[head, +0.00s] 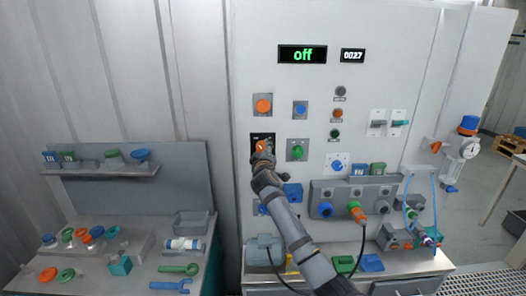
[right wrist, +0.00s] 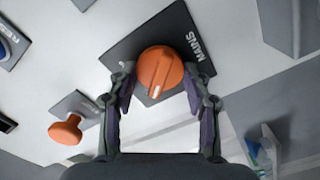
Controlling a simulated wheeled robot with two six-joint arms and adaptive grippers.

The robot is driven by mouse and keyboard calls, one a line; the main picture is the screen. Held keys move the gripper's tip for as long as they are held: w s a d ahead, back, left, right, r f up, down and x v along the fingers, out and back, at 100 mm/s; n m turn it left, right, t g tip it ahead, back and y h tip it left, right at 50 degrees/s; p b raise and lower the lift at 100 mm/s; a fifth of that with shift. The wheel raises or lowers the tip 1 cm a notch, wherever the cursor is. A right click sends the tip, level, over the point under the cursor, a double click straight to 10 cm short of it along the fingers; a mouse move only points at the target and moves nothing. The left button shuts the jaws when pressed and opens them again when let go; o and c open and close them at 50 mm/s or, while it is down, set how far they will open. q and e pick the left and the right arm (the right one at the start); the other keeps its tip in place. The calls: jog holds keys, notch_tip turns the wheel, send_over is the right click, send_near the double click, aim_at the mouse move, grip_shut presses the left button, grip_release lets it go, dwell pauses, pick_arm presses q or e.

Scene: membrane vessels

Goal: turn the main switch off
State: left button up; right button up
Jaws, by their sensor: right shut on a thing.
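The main switch is an orange round knob (right wrist: 160,72) with a pale pointer line, on a dark plate (right wrist: 120,55) marked MAINS in the right wrist view. In the head view the knob (head: 262,146) sits on the left of the white panel, partly hidden by my gripper. My right gripper (head: 263,159) is at the knob, and in its wrist view the fingers (right wrist: 160,82) lie on both sides of it, shut on it. The display (head: 302,54) at the panel's top reads "off" in green. My left gripper is not in view.
An orange button (head: 263,105) is above the switch, and a green knob (head: 297,151) and blue knob (head: 300,109) are to its right. A grey socket box (head: 340,195) juts out lower right. A bench (head: 140,255) with caps and wrenches stands left.

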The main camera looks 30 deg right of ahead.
jog(key=o, duration=1.2)
jog(key=shift+c, duration=0.2)
jog(key=v, duration=1.2)
jog(key=shift+f, duration=0.1)
